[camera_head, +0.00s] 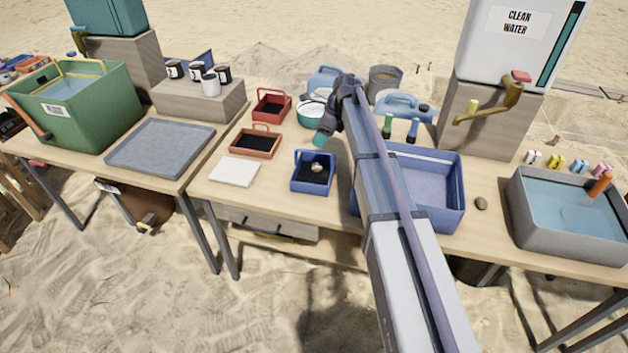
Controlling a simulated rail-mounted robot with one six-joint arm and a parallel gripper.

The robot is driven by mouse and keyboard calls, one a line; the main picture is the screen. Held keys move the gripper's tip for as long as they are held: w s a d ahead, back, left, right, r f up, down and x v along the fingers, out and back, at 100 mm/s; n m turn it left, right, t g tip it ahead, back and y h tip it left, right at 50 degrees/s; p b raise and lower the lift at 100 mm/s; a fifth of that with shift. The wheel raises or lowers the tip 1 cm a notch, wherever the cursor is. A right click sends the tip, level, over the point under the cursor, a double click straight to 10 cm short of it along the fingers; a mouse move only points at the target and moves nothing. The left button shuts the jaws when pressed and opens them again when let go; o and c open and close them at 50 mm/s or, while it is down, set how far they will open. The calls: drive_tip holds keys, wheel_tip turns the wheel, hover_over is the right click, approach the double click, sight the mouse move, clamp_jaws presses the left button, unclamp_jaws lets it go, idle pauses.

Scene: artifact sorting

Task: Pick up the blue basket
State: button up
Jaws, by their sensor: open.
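The blue basket (298,184) stands upright on the front part of the middle table. It is small and square, with a raised handle, a dark lining and a small pale round object (317,168) inside. My arm comes up from the bottom of the picture and covers part of the large blue tray on the right.
A red basket (286,106) and an orange basket (240,146) stand to the left, with a white pad (234,171) before them. A large blue tray (459,190) stands close on the right. Bottles and blue jugs are behind. A grey water basin (520,215) is further right.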

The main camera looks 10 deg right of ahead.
sight(314, 152)
drive_tip(key=shift+a+f, duration=0.15)
drive_tip(key=shift+f, duration=0.25)
drive_tip(key=b+x, duration=0.4)
drive_tip(key=shift+s+f, duration=0.15)
drive_tip(key=shift+f, duration=0.3)
drive_tip(key=shift+a+f+b, duration=0.15)
drive_tip(key=shift+f+b, duration=0.05)
drive_tip(key=shift+b, duration=0.2)
drive_tip(key=shift+r, duration=0.25)
clamp_jaws()
